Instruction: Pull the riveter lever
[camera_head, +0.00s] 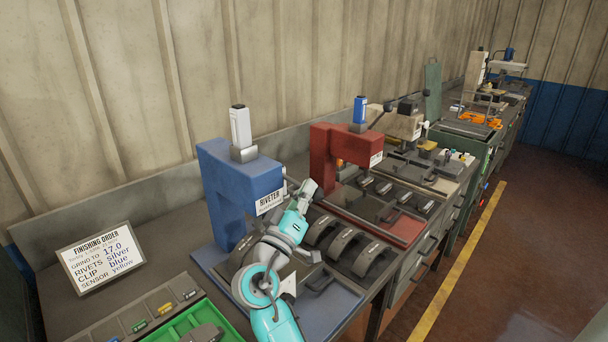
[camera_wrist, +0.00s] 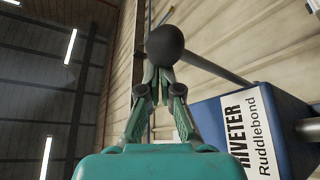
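The riveter (camera_head: 240,185) is a blue press with a white "RIVETER" label, in the middle of the head view. It also shows at the right of the wrist view (camera_wrist: 208,125). In the wrist view its lever is a grey rod ending in a black ball knob (camera_wrist: 165,45). My gripper (camera_head: 307,188) is beside the riveter's front, just right of the label. In the wrist view my gripper's fingers (camera_wrist: 157,75) converge closely just below the knob, which covers part of the tips. I cannot tell whether they touch it. The knob is not clear in the head view.
A red press (camera_head: 335,150) stands behind and right of the riveter. Dark curved brake shoes (camera_head: 350,250) lie on the bench below my gripper. A finishing order sign (camera_head: 97,257) and a green tray (camera_head: 165,335) are at left. The floor at right is clear.

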